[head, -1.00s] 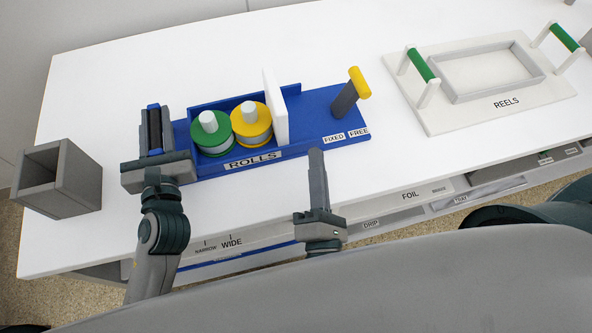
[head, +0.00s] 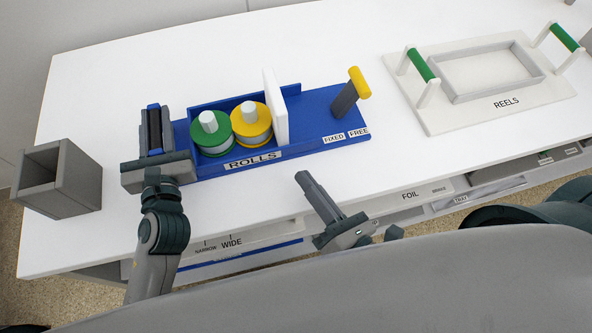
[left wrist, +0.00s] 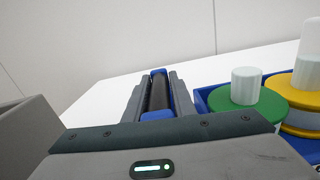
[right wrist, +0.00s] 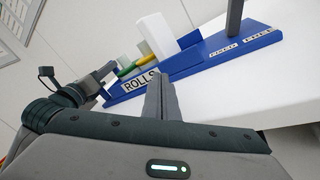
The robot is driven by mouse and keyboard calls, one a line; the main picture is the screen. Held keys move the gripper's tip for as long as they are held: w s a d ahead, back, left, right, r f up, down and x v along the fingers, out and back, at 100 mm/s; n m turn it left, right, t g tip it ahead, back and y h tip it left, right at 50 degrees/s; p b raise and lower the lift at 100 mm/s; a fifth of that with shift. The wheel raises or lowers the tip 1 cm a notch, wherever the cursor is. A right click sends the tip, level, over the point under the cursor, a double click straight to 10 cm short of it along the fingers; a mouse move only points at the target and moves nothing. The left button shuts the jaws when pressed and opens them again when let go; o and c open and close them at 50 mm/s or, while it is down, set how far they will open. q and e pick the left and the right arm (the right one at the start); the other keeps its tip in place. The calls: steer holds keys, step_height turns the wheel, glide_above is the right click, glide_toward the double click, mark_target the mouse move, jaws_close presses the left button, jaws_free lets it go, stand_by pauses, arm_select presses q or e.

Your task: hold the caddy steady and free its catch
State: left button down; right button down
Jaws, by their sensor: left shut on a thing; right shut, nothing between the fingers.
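The caddy (head: 318,103) is a blue tray labelled ROLLS on the white table, with a green roll (head: 210,134) and a yellow roll (head: 251,124) in its compartment. Its catch (head: 347,97) is a dark lever with a yellow grip, tilted right toward the FREE label, beside FIXED. My left gripper (head: 154,131) is shut on the caddy's handle (left wrist: 160,92), a dark bar between blue ends at the caddy's left end. My right gripper (head: 308,182) is shut and empty in front of the caddy, apart from it; its fingers also show in the right wrist view (right wrist: 162,98).
A white upright panel (head: 275,106) stands right of the rolls. A grey open box (head: 60,180) sits at the table's left edge. A white REELS tray (head: 450,108) with green handles lies at right. Bare table lies between the caddy and the REELS tray.

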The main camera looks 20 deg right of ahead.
steer(key=shift+s+a+r+n+g+y, duration=0.1)
steer(key=shift+s+n+g+y, duration=0.2)
steer(key=shift+s+n+y, duration=0.55)
steer(key=s+a+f+g+y, duration=0.1)
steer(key=s+f+g+y, duration=0.1)
steer(key=s+f+y, duration=0.2)
steer(key=shift+s+a+f+g, duration=0.35)
steer(key=shift+s+f, duration=0.75)
steer(key=shift+s, duration=1.15)
